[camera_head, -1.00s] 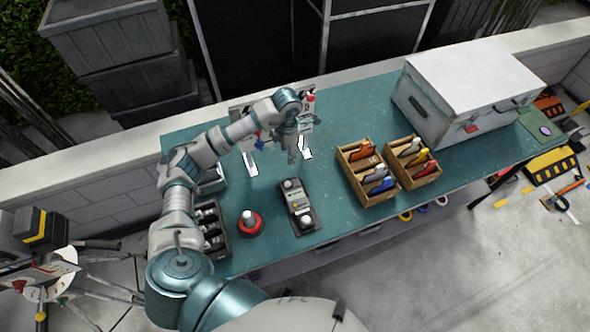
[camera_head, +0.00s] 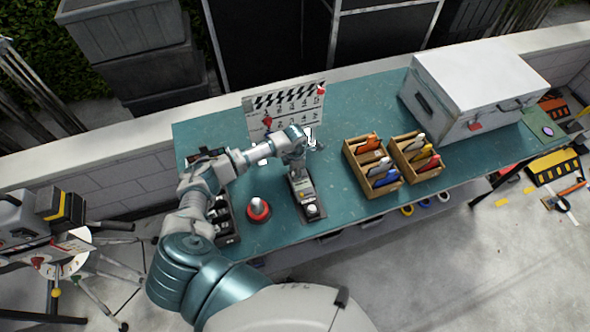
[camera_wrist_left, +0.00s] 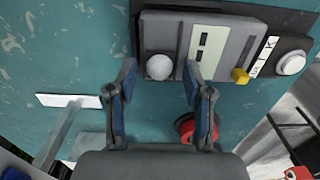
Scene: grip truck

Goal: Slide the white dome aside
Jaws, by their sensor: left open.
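The white dome (camera_wrist_left: 159,66) sits on the near-left part of a grey and dark control box (camera_wrist_left: 222,45) in the left wrist view. My left gripper (camera_wrist_left: 160,80) is open, with one blue-padded finger on each side of the dome in that picture. I cannot tell whether either finger touches it. In the head view my left gripper (camera_head: 296,172) is over the upper end of the control box (camera_head: 306,192) and hides the dome. A second round white knob (camera_wrist_left: 291,63) is at the box's other end. My right gripper is not in view.
A red-based knob (camera_head: 258,210) stands left of the box. Two wooden trays (camera_head: 362,178) of coloured tools and a white case (camera_head: 470,88) are to the right. A clapperboard (camera_head: 284,108) stands behind. The teal table (camera_head: 335,205) is clear between the box and the trays.

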